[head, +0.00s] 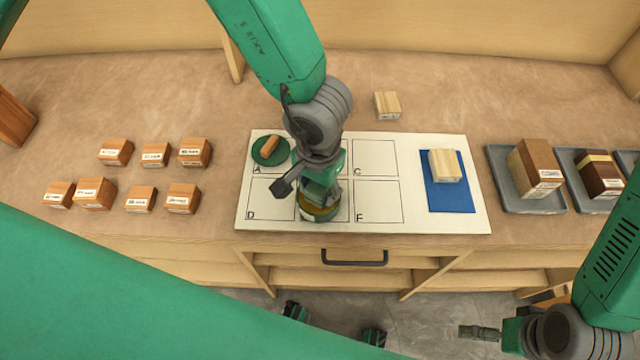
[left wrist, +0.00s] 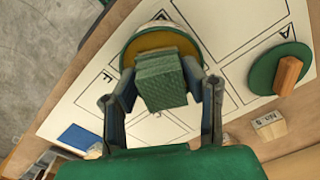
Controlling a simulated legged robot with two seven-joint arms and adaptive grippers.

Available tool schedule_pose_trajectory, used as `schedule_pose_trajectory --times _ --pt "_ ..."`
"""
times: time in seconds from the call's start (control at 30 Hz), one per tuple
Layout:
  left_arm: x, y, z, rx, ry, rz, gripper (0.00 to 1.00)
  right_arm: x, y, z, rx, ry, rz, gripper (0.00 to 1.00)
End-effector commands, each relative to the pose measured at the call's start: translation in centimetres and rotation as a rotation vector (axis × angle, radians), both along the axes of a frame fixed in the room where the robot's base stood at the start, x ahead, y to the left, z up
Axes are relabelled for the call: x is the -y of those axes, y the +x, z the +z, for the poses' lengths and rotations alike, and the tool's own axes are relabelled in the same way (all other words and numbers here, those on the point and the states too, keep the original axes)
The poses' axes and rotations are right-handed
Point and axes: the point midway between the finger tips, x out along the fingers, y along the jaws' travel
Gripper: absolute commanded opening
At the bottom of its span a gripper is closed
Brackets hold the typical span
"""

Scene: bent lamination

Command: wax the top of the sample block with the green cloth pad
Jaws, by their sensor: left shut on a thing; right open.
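The green cloth pad (left wrist: 163,82) is a small green block between the fingers of my left gripper (left wrist: 168,88). The left gripper also shows in the head view (head: 312,188), shut on the pad. The pad is over a round amber-topped tin (head: 320,213) in the lower middle cell of the white sheet; whether they touch is hard to tell. The pale wooden sample block (head: 445,165) sits on a blue mat (head: 450,197) at the sheet's right. My right gripper (head: 482,332) is open and empty, low at the right in front of the bench.
A green disc with a wooden handle (head: 269,149) lies in cell A. Another pale block (head: 387,105) stands behind the white sheet (head: 405,224). Several labelled brown blocks (head: 155,155) stand left. Grey trays (head: 525,205) with darker blocks stand right.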

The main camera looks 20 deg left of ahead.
Motion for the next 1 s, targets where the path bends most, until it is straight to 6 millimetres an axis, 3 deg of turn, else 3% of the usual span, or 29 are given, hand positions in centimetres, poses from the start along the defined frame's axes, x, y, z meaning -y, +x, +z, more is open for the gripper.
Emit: schedule_pose_trajectory --times 0.3,0.8,1.0 --pt "0.1 0.1 2.6 0.005 -0.001 0.000 0.14 0.0 0.0 3.1 0.001 0.000 0.000 0.98" --pt "0.1 0.2 6.3 0.008 -0.003 0.001 0.14 0.0 0.0 2.5 0.000 0.000 0.000 0.98" --pt "0.1 0.1 6.9 0.005 -0.003 0.001 0.14 0.0 0.0 2.5 0.000 0.000 0.000 0.98"
